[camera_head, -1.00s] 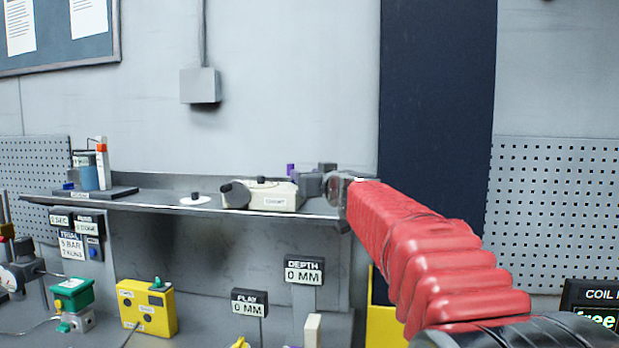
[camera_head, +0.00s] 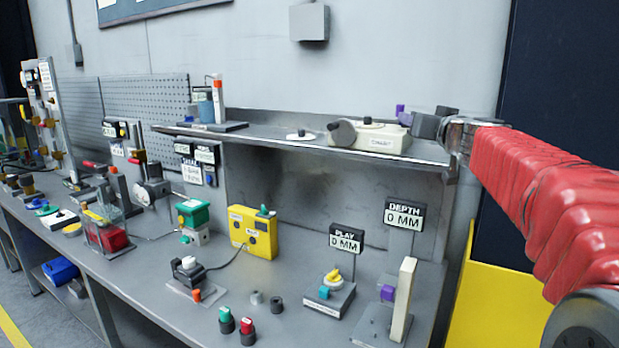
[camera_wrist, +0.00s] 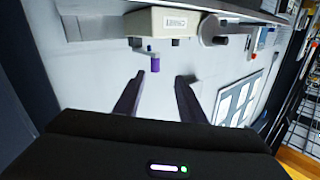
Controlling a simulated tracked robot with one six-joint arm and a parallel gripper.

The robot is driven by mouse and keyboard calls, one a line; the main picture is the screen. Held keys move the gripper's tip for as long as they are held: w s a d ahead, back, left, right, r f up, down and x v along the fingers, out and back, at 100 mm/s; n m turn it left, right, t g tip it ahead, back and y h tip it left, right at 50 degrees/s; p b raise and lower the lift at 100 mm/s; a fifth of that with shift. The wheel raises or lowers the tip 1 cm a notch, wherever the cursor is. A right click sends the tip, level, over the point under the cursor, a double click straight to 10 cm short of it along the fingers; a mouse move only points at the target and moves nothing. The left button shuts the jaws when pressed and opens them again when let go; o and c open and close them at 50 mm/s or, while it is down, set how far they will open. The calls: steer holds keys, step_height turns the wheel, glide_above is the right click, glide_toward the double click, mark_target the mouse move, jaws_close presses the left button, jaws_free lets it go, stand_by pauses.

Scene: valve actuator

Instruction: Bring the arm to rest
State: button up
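My arm, in a red ribbed sleeve, reaches in from the right in the head view. My gripper (camera_head: 428,123) is at the right end of the upper shelf (camera_head: 290,143), beside a beige box (camera_head: 370,138) with a dark knob. From the head view I cannot tell whether it touches the shelf. In the wrist view my gripper (camera_wrist: 161,80) shows two dark fingers spread apart with nothing held between them. A small purple and grey piece (camera_wrist: 155,63) is beyond the fingertips, close to the beige box (camera_wrist: 168,21).
Below the shelf is a grey bench with a yellow box (camera_head: 253,232), a green-topped device (camera_head: 193,216), DEPTH (camera_head: 404,216) and PLAY (camera_head: 346,239) signs and an upright cream plate (camera_head: 403,299). A yellow panel (camera_head: 490,300) stands right of the bench. Open wall lies above the shelf.

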steer(key=s+a+f+m+g+y, duration=0.1)
steer(key=s+a+f+g, duration=0.5)
steer(key=f, duration=0.5)
steer(key=s+a+f+g+y, duration=0.15)
steer(key=s+a+f, duration=0.25)
steer(key=s+f, duration=0.6)
steer(key=s+f+g+h, duration=0.1)
steer(key=s+f, duration=0.3)
steer(key=s, duration=0.5)
steer(key=s+a+f+n+g+h, duration=0.1)
steer(key=s+f+g, duration=0.1)
steer(key=s+f, duration=0.3)
steer(key=s+a+f+n+g+h, duration=0.1)
steer(key=s+f, duration=0.4)
steer(key=s, duration=0.8)
steer(key=shift+f+g+h, duration=0.2)
steer(key=shift+g+h, duration=0.15)
